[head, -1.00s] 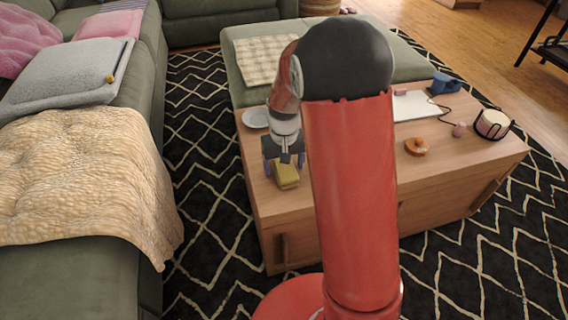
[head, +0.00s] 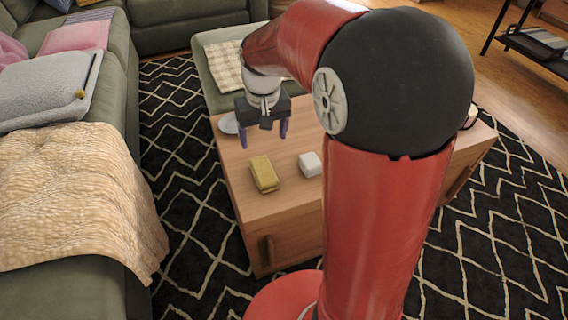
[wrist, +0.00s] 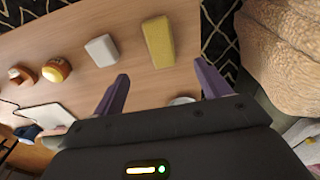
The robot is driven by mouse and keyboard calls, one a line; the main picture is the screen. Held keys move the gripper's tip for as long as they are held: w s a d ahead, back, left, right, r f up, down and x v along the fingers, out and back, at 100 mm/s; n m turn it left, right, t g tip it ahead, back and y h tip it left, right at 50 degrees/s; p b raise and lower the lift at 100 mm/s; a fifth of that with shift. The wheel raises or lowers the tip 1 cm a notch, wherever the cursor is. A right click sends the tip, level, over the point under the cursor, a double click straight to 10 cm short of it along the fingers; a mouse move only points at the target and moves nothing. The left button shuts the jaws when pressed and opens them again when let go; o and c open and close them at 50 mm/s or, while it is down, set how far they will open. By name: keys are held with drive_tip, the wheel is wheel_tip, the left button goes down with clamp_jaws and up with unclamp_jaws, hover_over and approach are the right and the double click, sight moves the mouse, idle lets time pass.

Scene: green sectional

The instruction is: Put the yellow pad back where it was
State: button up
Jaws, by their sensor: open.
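The yellow pad (head: 264,173) lies flat on the wooden table (head: 238,186), near its left front corner. It also shows in the wrist view (wrist: 158,42), beyond my fingertips. My gripper (head: 264,140) is open and empty, raised above the table just behind the pad and apart from it. Its two purple fingers show spread in the wrist view (wrist: 164,82), with bare tabletop between them.
A white block (head: 310,164) sits just right of the pad. A white plate (head: 229,124) lies at the table's left edge. The wrist view shows a round orange-and-white item (wrist: 56,70), an orange ring (wrist: 20,76) and a white flat item (wrist: 50,115). A sofa (head: 75,275) stands left.

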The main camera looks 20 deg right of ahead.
drive_tip(key=s+r+t, duration=0.2)
drive_tip(key=s+r, duration=0.1)
drive_tip(key=s, duration=0.7)
drive_tip(key=s+r+t, duration=0.2)
drive_tip(key=s+r, duration=0.1)
drive_tip(key=s, duration=0.6)
drive_tip(key=shift+s+t, duration=0.4)
